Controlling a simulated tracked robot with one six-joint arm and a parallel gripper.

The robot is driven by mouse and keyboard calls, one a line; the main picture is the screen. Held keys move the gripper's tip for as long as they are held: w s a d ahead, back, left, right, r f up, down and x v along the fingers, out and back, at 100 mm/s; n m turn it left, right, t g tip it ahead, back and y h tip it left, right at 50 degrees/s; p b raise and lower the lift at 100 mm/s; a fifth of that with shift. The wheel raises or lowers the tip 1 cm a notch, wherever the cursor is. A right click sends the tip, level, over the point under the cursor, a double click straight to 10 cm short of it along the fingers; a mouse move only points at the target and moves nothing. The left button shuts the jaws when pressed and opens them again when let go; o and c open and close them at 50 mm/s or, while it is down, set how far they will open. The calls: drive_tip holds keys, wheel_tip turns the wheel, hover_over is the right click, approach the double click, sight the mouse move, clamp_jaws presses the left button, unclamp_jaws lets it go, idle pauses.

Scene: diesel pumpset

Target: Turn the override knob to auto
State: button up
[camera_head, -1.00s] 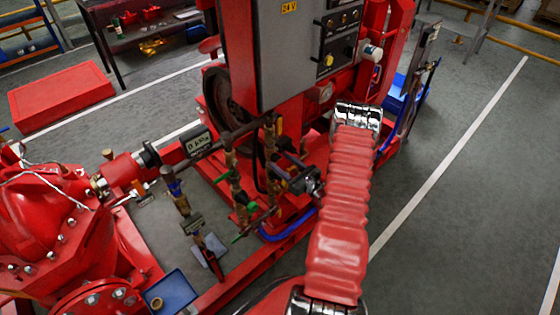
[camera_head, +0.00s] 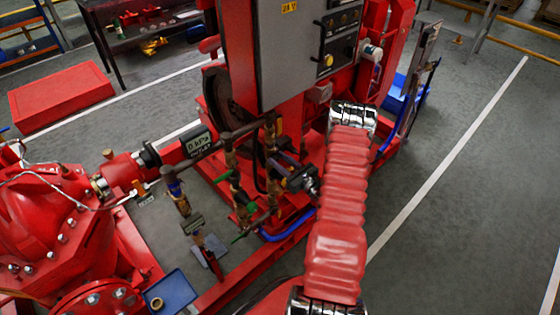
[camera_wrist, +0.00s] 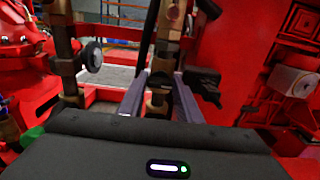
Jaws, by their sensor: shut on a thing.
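My gripper (camera_head: 282,167) reaches into the brass pipework (camera_head: 232,165) below the grey control cabinet, in the head view. In the wrist view its two grey fingers (camera_wrist: 160,80) stand on either side of a brass fitting (camera_wrist: 158,98) on an upright pipe. The gripper is shut on this fitting, with a gap between the fingers. I cannot make out a separate override knob or its marking; the fingers and hand may hide it. A black handle-like part (camera_wrist: 204,82) sits just right of the right finger.
The grey control cabinet (camera_head: 290,65) hangs above the gripper. Another brass pipe (camera_wrist: 65,55) with a round dark fitting stands left of the fingers. Red machinery (camera_wrist: 235,45) is close on the right. A red pump (camera_head: 55,215) is at left. Open floor (camera_head: 480,200) lies right.

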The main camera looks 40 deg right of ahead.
drive_tip(key=shift+n, duration=0.4)
drive_tip(key=shift+c, duration=0.3)
drive_tip(key=n, duration=0.3)
drive_tip(key=shift+a, duration=0.1)
drive_tip(key=n, duration=0.4)
drive_tip(key=shift+a+n, duration=0.1)
drive_tip(key=shift+n, duration=0.3)
drive_tip(key=n, duration=0.4)
drive_tip(key=shift+a+f+n, duration=0.1)
drive_tip(key=shift+f+n, duration=0.05)
drive_tip(key=shift+n, duration=0.15)
drive_tip(key=shift+a+f+n, duration=0.1)
drive_tip(key=shift+f+n, duration=0.05)
drive_tip(key=shift+n, duration=1.85)
drive_tip(key=o, duration=1)
drive_tip(key=shift+o, duration=0.2)
drive_tip(key=shift+s, duration=0.1)
